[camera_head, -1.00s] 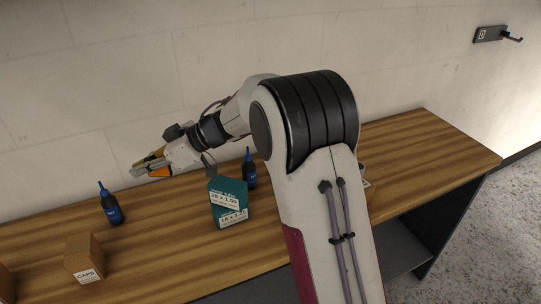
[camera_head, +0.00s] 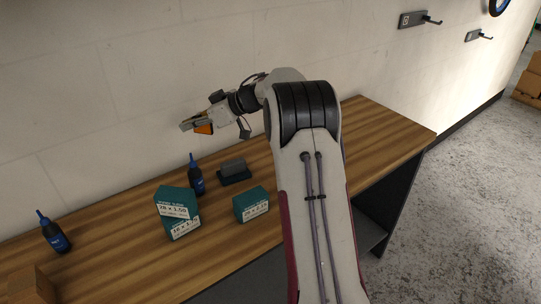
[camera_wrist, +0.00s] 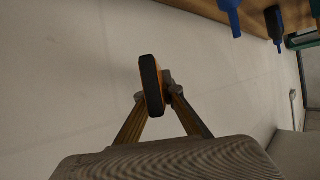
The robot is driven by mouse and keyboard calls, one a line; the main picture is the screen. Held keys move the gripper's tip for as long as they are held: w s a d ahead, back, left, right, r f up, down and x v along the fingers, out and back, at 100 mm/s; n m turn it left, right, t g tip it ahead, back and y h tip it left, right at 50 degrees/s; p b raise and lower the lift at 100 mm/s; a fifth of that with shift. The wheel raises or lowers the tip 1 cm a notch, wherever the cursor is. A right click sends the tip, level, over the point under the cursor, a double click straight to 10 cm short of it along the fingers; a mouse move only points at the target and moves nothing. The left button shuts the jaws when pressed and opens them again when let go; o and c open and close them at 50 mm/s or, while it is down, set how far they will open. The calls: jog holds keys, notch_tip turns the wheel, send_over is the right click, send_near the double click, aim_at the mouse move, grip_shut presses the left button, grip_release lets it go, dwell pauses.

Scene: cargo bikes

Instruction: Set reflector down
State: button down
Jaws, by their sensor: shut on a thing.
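The reflector (camera_head: 204,129) is a small orange piece with a black edge. My gripper (camera_head: 188,126) is shut on it and holds it in the air above the back of the wooden bench (camera_head: 300,180), near the wall. In the wrist view the reflector (camera_wrist: 152,85) sits between the two fingertips of my gripper (camera_wrist: 155,96), its black edge toward the camera and orange showing behind. It is clear of the bench and of everything on it.
Wall hooks (camera_head: 420,20) are at upper right. The bench's right end is clear.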

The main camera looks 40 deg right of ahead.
jog(key=s+d+m+t+h, duration=0.1)
jog(key=s+d+m+h, duration=0.1)
jog(key=d, duration=0.9)
jog(key=s+d+m+t+h, duration=0.1)
jog(key=d+m, duration=0.1)
jog(key=d, duration=1)
send_over(261, 151)
jog(key=shift+n, duration=0.3)
jog(key=shift+f, duration=2.7)
jog(key=shift+f, duration=3.15)
jog(key=shift+f, duration=1.85)
jog(key=shift+f, duration=0.2)
